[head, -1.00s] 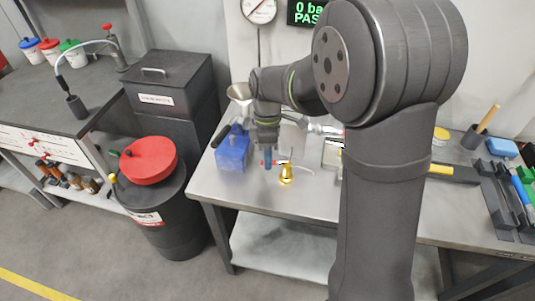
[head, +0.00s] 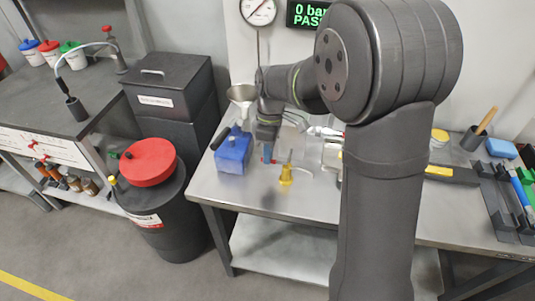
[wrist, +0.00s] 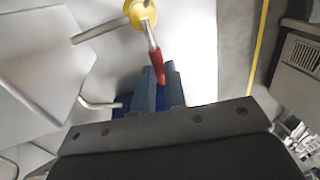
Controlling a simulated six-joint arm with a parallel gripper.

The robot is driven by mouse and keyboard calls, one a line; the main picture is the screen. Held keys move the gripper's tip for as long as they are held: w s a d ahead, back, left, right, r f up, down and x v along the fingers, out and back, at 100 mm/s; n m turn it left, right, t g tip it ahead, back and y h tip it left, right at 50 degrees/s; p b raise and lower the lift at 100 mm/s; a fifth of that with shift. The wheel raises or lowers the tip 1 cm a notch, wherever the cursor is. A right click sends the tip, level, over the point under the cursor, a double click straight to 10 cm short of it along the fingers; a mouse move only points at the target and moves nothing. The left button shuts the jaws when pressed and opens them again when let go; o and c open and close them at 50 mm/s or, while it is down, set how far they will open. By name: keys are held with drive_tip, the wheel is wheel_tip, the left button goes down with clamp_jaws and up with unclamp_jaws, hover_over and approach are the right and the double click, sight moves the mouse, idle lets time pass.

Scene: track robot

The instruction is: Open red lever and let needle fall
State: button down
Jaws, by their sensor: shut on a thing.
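The red lever (wrist: 156,62) runs from a yellow valve body (wrist: 143,14) in the wrist view. Its red end lies between the blue fingers of my gripper (wrist: 158,88), which is shut on it. In the head view the yellow valve body (head: 286,175) stands on the steel bench, and my gripper (head: 267,155) is just left of it and behind. Only a small bit of red shows beside the fingers there. The round gauge (head: 258,10) is on the wall at the top, cut by the frame edge; its needle is too small to read surely.
A blue box (head: 233,153) stands left of my gripper, with a metal funnel (head: 241,95) behind it. The bench front (head: 255,200) is clear. A red-lidded drum (head: 150,162) stands left of the bench.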

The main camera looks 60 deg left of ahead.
drive_tip(key=c, duration=1.5)
unclamp_jaws()
drive_tip(key=shift+o, duration=0.2)
drive_tip(key=shift+r, duration=0.1)
wheel_tip(320, 180, up, 17)
drive_tip(key=w+a, duration=0.2)
drive_tip(key=shift+w+a, duration=0.2)
drive_tip(key=shift+w, duration=0.05)
drive_tip(key=f, duration=0.5)
drive_tip(key=s+d+f, duration=0.1)
drive_tip(key=f, duration=0.5)
drive_tip(key=s+d+f, duration=0.1)
drive_tip(key=f, duration=0.5)
drive_tip(key=shift+s+d, duration=0.15)
drive_tip(key=shift+s, duration=0.1)
drive_tip(key=shift+f, duration=0.1)
